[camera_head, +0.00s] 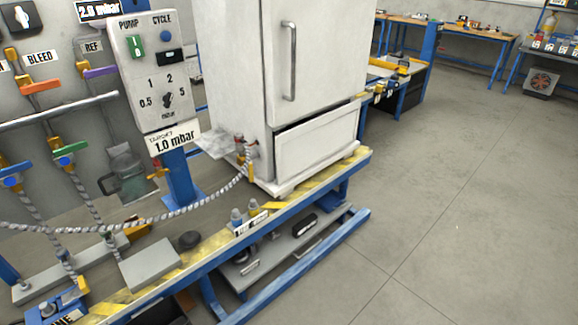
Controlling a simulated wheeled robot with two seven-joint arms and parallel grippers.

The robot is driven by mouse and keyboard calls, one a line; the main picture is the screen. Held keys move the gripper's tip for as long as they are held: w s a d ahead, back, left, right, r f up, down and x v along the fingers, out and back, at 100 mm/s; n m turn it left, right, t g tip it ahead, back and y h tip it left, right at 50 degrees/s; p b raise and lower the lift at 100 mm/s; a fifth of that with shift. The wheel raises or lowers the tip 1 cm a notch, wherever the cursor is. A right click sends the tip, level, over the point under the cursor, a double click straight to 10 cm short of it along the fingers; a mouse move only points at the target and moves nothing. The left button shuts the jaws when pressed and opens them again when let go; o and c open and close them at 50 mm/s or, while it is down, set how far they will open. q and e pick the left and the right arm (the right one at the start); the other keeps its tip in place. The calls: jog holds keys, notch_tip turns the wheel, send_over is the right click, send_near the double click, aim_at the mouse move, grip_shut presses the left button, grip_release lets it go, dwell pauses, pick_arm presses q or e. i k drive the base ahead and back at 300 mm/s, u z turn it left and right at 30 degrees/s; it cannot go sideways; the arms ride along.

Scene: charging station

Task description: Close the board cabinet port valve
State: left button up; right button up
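A pale panel board on the left carries several valves with coloured lever handles. An orange-handled valve (40,86) sits under a BLEED label and a purple-handled valve (99,72) under a REF label. Lower down are a green-handled valve (70,152) and a blue-handled valve (14,171), each with a braided hose below. A white cabinet (320,60) stands on the bench, with a brass fitting (247,160) at its lower left where a braided hose (205,204) ends. I cannot tell which valve is the cabinet port one. Neither gripper is in view.
A control box (150,70) with PUMP and CYCLE buttons stands on a blue post before the board. The blue bench (225,258) has a yellow striped front edge and a lower shelf. Open grey floor (450,220) lies to the right; workbenches (455,33) stand behind.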

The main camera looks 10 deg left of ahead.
aim_at(250, 169)
jog(key=u, duration=0.1)
jog(key=i, duration=0.85)
jog(key=u, duration=0.4)
jog(key=k, duration=0.45)
jog(key=z, duration=1.6)
jog(key=i, duration=1.1)
jog(key=u, duration=0.95)
jog(key=i, duration=0.65)
jog(key=u, duration=0.75)
